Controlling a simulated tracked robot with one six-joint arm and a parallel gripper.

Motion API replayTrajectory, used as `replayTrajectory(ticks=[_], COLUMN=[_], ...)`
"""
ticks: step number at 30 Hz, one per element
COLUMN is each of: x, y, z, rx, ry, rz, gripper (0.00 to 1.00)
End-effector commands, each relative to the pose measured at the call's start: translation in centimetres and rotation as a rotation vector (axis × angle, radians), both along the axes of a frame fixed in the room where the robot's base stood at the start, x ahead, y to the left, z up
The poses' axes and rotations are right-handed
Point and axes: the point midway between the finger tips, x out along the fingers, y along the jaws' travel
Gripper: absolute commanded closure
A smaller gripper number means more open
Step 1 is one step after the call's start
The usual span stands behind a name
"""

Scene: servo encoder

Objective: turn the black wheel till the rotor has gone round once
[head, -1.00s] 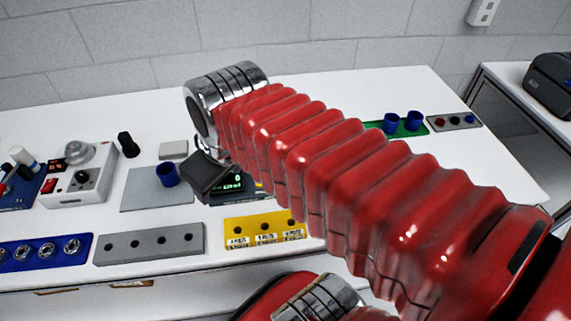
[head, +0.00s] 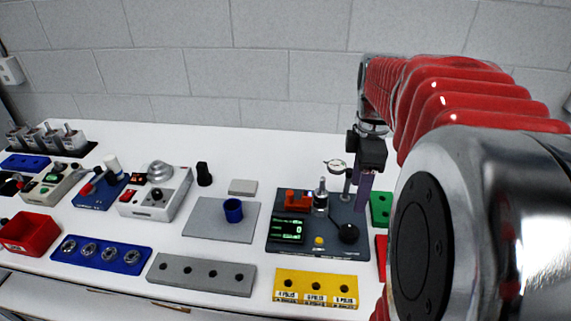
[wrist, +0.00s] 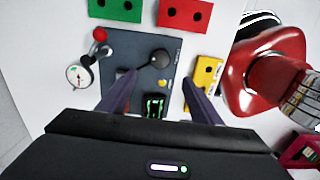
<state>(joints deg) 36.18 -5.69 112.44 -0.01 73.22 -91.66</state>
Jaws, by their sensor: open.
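The servo encoder unit (head: 297,222) is a dark grey plate with a green-lit display (head: 287,230), an orange block (head: 298,201) and a yellow button (head: 319,240). The black wheel (head: 348,233) is at its right front. It also shows in the wrist view (wrist: 160,59), beyond my fingertips. A silver upright part (head: 321,194), perhaps the rotor, stands near the orange block. A round dial gauge (head: 336,167) is on a post behind. My gripper (head: 364,192) is above the unit's right side, fingers down. In the wrist view its two fingers (wrist: 158,88) are apart and hold nothing.
A yellow block with holes (head: 316,287) lies in front of the unit. A green block (head: 381,209) and a red block (head: 382,256) are close on its right. A grey plate with a blue cup (head: 234,210) is on its left. My arm hides the table's right side.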

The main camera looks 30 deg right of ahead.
Motion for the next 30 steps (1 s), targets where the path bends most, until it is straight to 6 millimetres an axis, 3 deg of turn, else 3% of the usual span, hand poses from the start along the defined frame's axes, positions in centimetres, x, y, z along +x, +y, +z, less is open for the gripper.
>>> replayTrajectory(ticks=[14, 20, 30], x=[0.0, -0.1, -0.1], y=[0.0, 0.0, 0.0], z=[-0.6, -2.6, -7.9], rx=[0.002, 0.002, 0.002], ry=[0.002, 0.002, 0.003], rz=[0.004, 0.003, 0.002], gripper=[0.41, 0.41, 0.41])
